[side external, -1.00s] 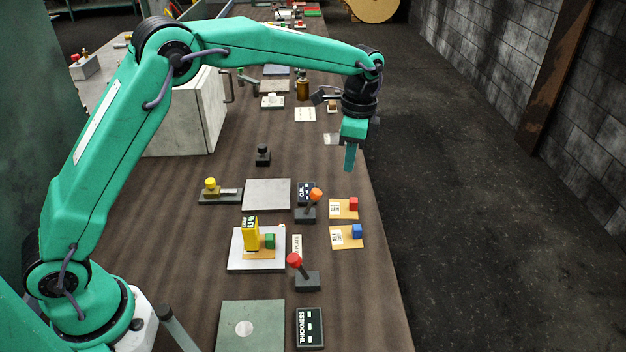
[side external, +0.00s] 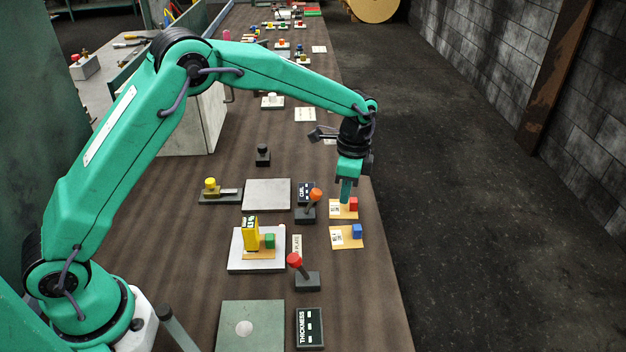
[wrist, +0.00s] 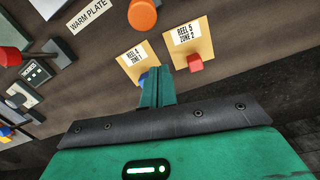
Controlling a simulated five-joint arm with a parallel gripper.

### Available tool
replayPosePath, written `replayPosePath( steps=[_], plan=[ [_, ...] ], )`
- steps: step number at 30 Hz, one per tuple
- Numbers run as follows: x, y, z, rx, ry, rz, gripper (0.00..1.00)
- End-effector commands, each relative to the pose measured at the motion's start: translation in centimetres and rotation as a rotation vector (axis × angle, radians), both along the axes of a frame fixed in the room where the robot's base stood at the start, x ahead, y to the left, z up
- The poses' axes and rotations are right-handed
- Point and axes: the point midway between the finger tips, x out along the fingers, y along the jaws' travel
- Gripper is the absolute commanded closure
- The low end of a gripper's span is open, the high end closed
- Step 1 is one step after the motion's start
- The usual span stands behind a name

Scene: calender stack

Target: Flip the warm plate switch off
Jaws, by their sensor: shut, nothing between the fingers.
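The WARM PLATE label (wrist: 88,14) lies on the table; in the side view the label (side external: 297,246) sits between two levers. One lever has a red knob (side external: 294,260) and leans left. The other has an orange knob (side external: 315,194) and leans right. I cannot tell for certain which one is the warm plate switch. The wrist view shows the orange knob (wrist: 143,15) at the top and the red knob (wrist: 12,56) at the left. My gripper (side external: 345,199) is shut and empty, pointing down over the reel cards, right of the orange lever.
A card with a red cube (side external: 353,203) and one with a blue cube (side external: 357,231) lie near the right table edge. A white plate (side external: 236,264) bears a yellow block and green cube. A THICKNESS panel (side external: 309,328) and CURL panel (side external: 306,186) stand near the levers.

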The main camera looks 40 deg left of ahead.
Motion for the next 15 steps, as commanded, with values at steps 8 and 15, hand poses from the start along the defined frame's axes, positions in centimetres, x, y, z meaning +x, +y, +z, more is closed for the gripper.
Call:
replayPosePath(
  steps=[8, 15],
  plan=[
    [-1.0, 1.6, -0.7, -0.002, 0.001, 0.002, 1.00],
    [-1.8, 3.0, -0.1, -0.004, 0.002, 0.001, 1.00]
  ],
)
